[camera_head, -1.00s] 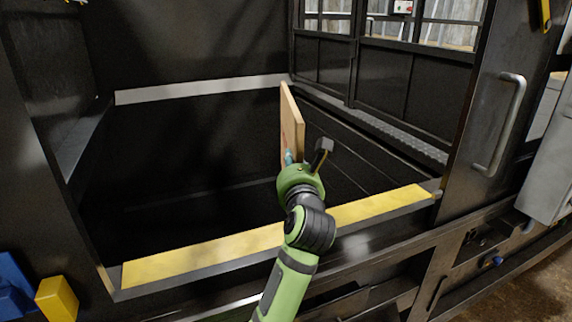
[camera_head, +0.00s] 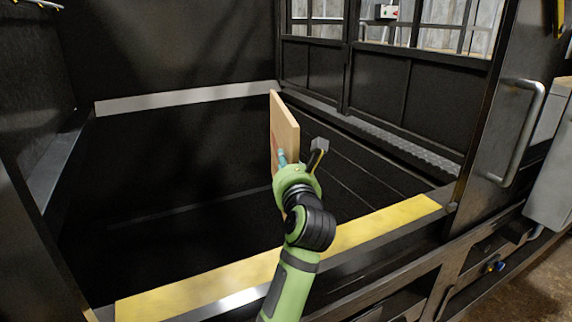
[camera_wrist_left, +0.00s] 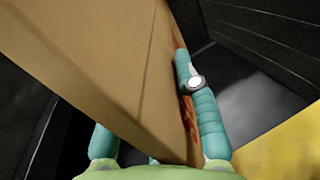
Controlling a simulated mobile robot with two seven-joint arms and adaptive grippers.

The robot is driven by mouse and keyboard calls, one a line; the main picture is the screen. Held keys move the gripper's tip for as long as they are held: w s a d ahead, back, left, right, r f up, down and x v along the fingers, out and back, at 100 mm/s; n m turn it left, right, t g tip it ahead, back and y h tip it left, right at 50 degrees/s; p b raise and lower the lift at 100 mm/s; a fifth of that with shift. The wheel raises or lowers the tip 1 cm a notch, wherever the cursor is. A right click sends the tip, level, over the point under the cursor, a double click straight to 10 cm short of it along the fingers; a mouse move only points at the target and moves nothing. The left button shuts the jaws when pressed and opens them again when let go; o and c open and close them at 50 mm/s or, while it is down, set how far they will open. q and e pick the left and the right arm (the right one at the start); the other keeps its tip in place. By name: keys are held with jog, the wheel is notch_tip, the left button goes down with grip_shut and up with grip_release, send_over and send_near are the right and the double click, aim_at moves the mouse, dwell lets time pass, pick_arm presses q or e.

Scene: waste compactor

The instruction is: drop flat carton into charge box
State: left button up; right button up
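The flat carton (camera_head: 284,122) is a tan, thin board, held on edge over the open charge box (camera_head: 185,92). My left gripper (camera_head: 283,160) is at its lower near end. In the left wrist view, the carton (camera_wrist_left: 125,60) runs between the two teal fingers of the gripper (camera_wrist_left: 150,130), with reddish marks on its right side. The fingers are shut on it. The carton hides part of the left finger and of the box's back right corner. My right gripper is not in view.
A yellow-topped front sill (camera_head: 375,226) runs below my left arm. A dark panelled wall with windows (camera_head: 375,85) stands at the right, and a door with a grey handle (camera_head: 527,130) is nearer. The dark box interior (camera_head: 170,190) looks empty at left.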

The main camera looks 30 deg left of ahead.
pick_arm(q)
jog(key=shift+a, duration=0.1)
jog(key=shift+f, duration=0.1)
notch_tip(320, 180, up, 10)
jog(key=shift+r, duration=0.1)
dwell(0.5)
dwell(0.6)
